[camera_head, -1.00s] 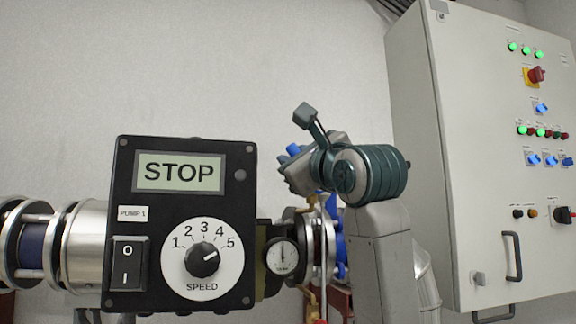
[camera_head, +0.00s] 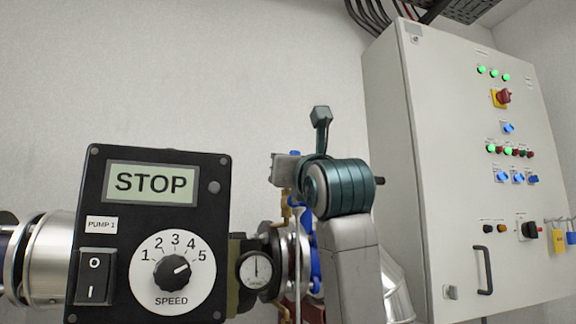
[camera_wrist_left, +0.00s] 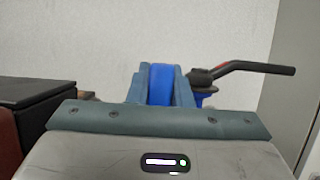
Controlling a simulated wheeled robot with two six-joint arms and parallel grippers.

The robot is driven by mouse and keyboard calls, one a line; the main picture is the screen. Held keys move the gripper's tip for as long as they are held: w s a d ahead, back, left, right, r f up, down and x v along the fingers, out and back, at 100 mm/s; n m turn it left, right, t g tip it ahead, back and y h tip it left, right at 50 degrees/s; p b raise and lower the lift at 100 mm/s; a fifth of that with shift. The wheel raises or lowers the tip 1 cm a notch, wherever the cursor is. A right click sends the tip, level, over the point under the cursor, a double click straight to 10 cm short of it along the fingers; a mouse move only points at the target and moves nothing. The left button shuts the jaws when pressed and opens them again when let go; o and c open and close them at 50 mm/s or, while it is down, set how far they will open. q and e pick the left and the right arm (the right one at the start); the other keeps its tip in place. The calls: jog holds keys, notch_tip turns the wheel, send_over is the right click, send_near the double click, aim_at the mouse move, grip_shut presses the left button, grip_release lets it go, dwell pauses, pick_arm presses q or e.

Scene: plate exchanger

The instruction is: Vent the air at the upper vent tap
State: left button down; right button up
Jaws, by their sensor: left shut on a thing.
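A blue tap handle (camera_wrist_left: 160,85) sits between the two teal fingers of my left gripper (camera_wrist_left: 161,76) in the left wrist view. The gripper is shut on it. The tap's body and pipe joint are hidden behind the gripper. In the head view my left gripper (camera_head: 287,168) is right of the pump control box, and a small bit of blue shows at its top. My right gripper is not in view.
A black pump box (camera_head: 148,235) reads STOP, with a speed knob and rocker switch. A round gauge (camera_head: 256,270) stands beside it. A grey control cabinet (camera_head: 415,200) is at right. A black lever (camera_wrist_left: 245,68) is right of the fingers.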

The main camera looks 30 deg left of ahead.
pick_arm(q)
jog(key=shift+w+f, duration=0.1)
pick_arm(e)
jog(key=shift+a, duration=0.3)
pick_arm(q)
jog(key=c, duration=1.3)
grip_release()
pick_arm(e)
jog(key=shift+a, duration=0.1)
pick_arm(q)
jog(key=shift+d, duration=0.1)
